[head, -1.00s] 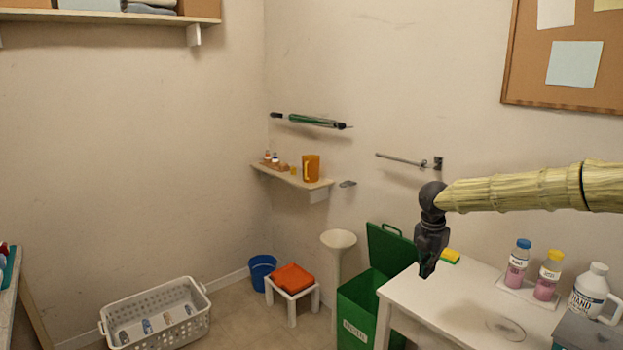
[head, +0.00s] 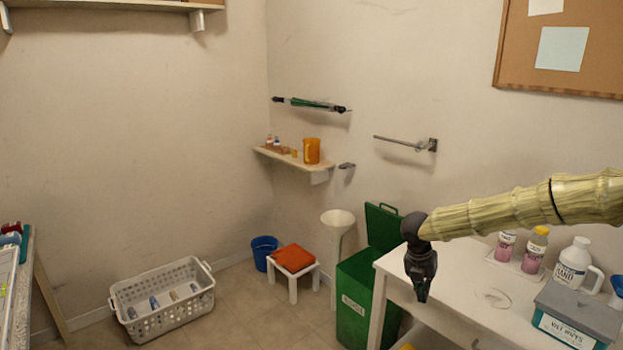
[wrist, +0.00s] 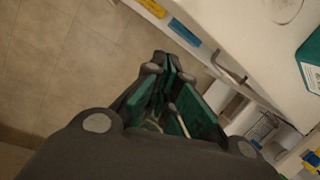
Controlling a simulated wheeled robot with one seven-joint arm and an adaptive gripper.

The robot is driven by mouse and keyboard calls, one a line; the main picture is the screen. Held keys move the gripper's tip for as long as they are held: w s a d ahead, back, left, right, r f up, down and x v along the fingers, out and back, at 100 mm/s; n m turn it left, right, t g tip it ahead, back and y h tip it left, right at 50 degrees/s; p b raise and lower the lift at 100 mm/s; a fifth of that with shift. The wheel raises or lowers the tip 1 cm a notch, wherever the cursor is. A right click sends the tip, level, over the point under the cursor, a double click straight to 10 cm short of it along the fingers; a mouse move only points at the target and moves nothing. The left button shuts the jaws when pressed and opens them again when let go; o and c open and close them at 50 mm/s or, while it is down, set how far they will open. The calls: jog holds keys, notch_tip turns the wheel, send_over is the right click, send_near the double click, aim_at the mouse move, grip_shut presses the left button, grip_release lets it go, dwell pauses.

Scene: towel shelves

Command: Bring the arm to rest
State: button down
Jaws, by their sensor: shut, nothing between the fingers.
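My gripper (head: 421,292) hangs pointing down at the end of my arm, which reaches in from the right edge of the head view. It is in front of the left end of the white table (head: 470,318), with the green bin behind it to the left. In the wrist view my gripper's fingers (wrist: 172,62) are closed together and hold nothing. Tiled floor and the table's edge show beyond them.
A green bin (head: 352,312) with a raised lid stands left of the table. Pink bottles (head: 534,250), a white jug (head: 573,262) and a wipes box (head: 575,315) stand on the table. A white basket (head: 165,315) and a stool with an orange cloth (head: 293,258) stand on the floor.

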jog(key=s+a+f+n+t+h, duration=0.1)
jog(key=s+a+f+n+t, duration=0.15)
jog(key=s+f+n, duration=0.95)
jog(key=s+a+f+n+t, duration=0.1)
jog(key=s+a+f+n, duration=0.3)
jog(key=s+f+n, duration=0.75)
jog(key=s+a+f+n+g+y, duration=0.1)
jog(key=s+f+n+g+y, duration=0.1)
jog(key=s+n, duration=0.7)
jog(key=s+a+f+n+g+y, duration=0.1)
jog(key=s+n, duration=0.8)
jog(key=s, duration=1.1)
notch_tip(320, 180, down, 2)
jog(key=shift+a+f+g+y, duration=0.25)
jog(key=shift+a+g+y, duration=0.15)
jog(key=shift+g, duration=0.25)
jog(key=shift+s, duration=0.1)
